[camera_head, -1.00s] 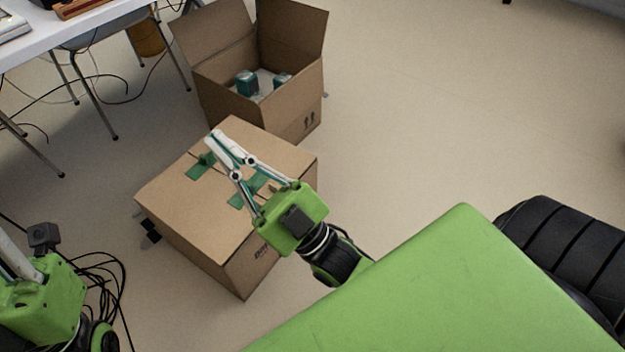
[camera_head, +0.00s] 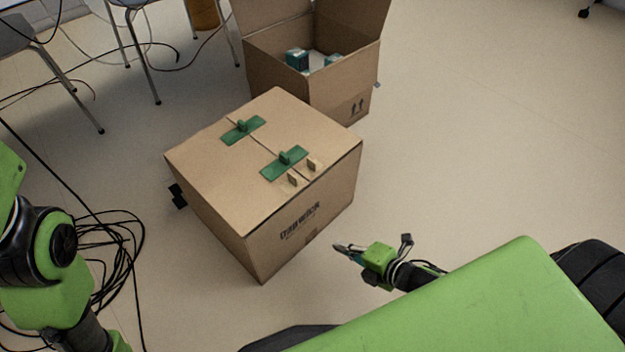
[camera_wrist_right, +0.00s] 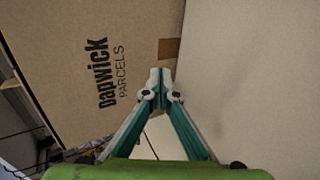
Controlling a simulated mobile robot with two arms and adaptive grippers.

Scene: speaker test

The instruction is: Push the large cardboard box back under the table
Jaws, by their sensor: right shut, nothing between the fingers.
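The large closed cardboard box (camera_head: 235,178) stands on the floor in the middle left of the head view, with green tape pieces on its top and printed lettering on its front side. Its lettered side (camera_wrist_right: 75,60) fills the left of the right wrist view. My right gripper (camera_head: 340,248) is low by the floor, to the right of the box's front side. Its fingertips (camera_wrist_right: 160,76) are together with nothing between them; I cannot tell whether they touch the box. My left arm shows at the left edge of the head view, but its gripper is out of frame.
An open cardboard box (camera_head: 305,95) with small teal boxes inside stands right behind the closed box. Thin metal legs (camera_head: 140,60) and loose cables stand at the upper left. Black cables (camera_head: 110,255) lie left of the box. The floor (camera_head: 480,140) on the right is clear.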

